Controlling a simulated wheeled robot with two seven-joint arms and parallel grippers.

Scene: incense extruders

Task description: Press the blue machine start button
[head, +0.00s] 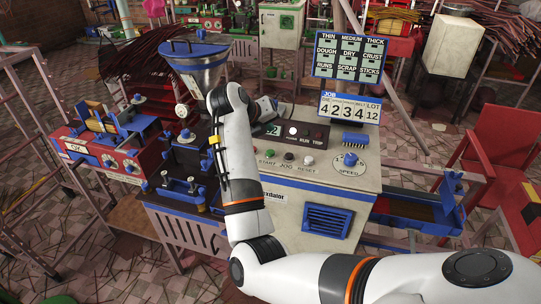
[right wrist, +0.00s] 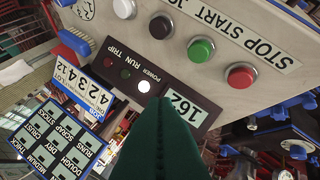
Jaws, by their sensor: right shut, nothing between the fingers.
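The blue-and-cream machine (head: 285,205) stands in the middle of the head view. Its green START button (head: 269,153) is on the front panel, left of the black JOG and pale RESET buttons. In the right wrist view the green button (right wrist: 201,48) sits between the red STOP button (right wrist: 241,75) and the black button (right wrist: 161,26). My right gripper (right wrist: 160,104) is shut and empty, its dark green fingers in front of the lamp panel and the 162 display. In that view its tips are apart from the green button. My left gripper is not in view.
The white POWER lamp (right wrist: 144,87) is lit; RUN and TRIP look dark. A funnel-shaped hopper (head: 195,62) and blue clamps stand left of the panel. A job sign (head: 350,108) rises behind it. A red chair (head: 490,150) stands at right.

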